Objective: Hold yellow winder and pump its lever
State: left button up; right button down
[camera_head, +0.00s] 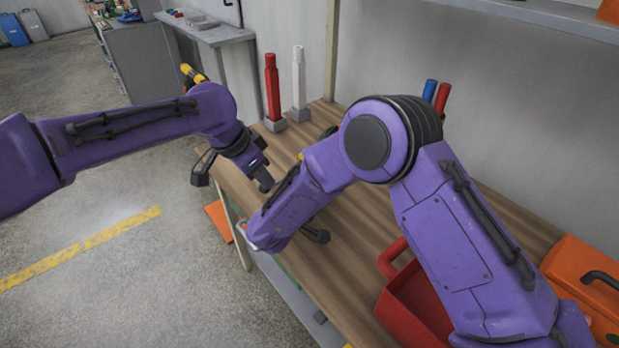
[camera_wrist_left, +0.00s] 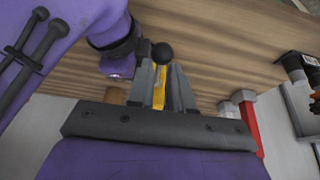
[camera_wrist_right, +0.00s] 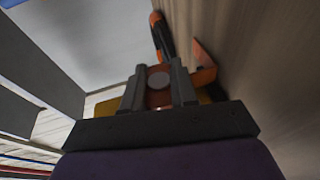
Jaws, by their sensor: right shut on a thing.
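The yellow winder shows only in parts. In the right wrist view a yellow edge (camera_wrist_right: 205,96) shows behind the fingers of my right gripper (camera_wrist_right: 158,78), which is shut on a brownish part with a round grey disc. In the left wrist view a yellow lever (camera_wrist_left: 160,88) with a black ball knob (camera_wrist_left: 162,53) lies between the fingers of my left gripper (camera_wrist_left: 164,78); the knob is beyond the fingertips. I cannot tell whether these fingers press on the lever. In the head view my left gripper (camera_head: 264,181) is over the bench edge; my right forearm hides the winder.
A wooden bench (camera_head: 370,215) runs along the wall. A red post (camera_head: 272,88) and a white post (camera_head: 298,80) stand at its far end. A red bin (camera_head: 415,300) and an orange case (camera_head: 590,285) are at the near right. The floor at left is clear.

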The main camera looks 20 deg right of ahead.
pick_arm(q)
jog(key=shift+s+f, duration=0.1)
jog(key=shift+f, duration=1.35)
jog(key=shift+r, duration=2.35)
jog(key=shift+w+d+r, duration=0.1)
jog(key=shift+d+r, duration=0.1)
jog(key=shift+r, duration=0.4)
jog(key=shift+w+d+r, duration=0.1)
jog(key=shift+d+r, duration=0.1)
jog(key=shift+r, duration=0.35)
jog(key=shift+w+d+r, duration=0.1)
jog(key=shift+d+r, duration=0.1)
jog(key=shift+r, duration=0.4)
